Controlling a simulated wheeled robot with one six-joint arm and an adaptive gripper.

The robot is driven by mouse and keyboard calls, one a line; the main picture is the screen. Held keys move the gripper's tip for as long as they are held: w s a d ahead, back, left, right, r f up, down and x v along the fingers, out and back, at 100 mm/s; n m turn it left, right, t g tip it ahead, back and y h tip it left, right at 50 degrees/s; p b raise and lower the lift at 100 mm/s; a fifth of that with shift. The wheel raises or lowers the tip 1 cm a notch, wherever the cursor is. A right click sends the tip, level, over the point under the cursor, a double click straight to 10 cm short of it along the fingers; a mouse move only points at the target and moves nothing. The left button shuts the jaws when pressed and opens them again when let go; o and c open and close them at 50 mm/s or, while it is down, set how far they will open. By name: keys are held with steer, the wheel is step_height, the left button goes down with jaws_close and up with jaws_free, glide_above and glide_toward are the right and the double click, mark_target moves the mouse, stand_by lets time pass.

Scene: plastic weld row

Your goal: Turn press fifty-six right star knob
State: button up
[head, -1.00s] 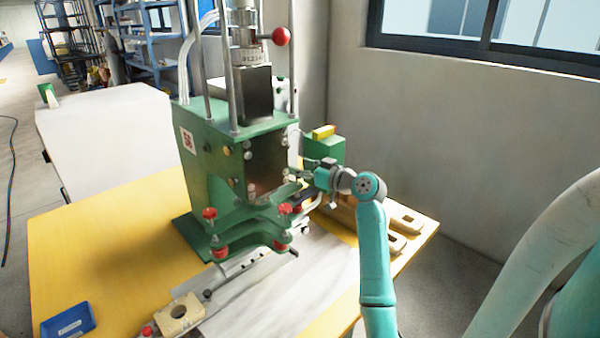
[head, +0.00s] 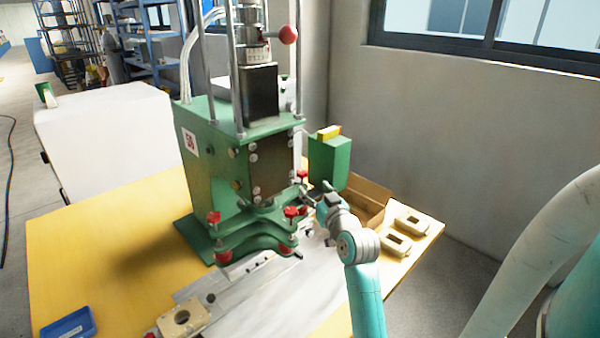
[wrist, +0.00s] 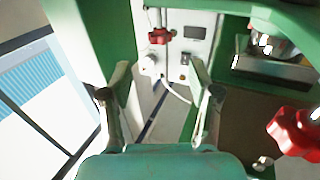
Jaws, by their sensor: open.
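The green press (head: 205,165) with a "56" label stands on the yellow table. Red star knobs show on its base, including a front right one (head: 290,212) and another further back (head: 302,175). My gripper (head: 308,192) is at the right side of the press, near these knobs. In the wrist view my gripper (wrist: 160,78) has its two fingers wide apart with nothing between them. A red knob (wrist: 158,36) is ahead of the fingers, apart from them. A larger red knob (wrist: 297,130) is at the right edge, outside the fingers. Which one is the right star knob, I cannot tell.
A green box with a yellow top (head: 330,160) stands close to my gripper. Behind my wrist are an open cardboard box (head: 375,197) and beige parts (head: 412,222). A blue tray (head: 68,325) lies front left. The yellow table's left part is clear.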

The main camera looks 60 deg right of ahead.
mark_target(304, 175)
steer(key=x, duration=1)
steer(key=shift+w+d, duration=0.15)
steer(key=shift+w, duration=0.15)
steer(key=shift+c, duration=0.3)
steer(key=c, duration=1.1)
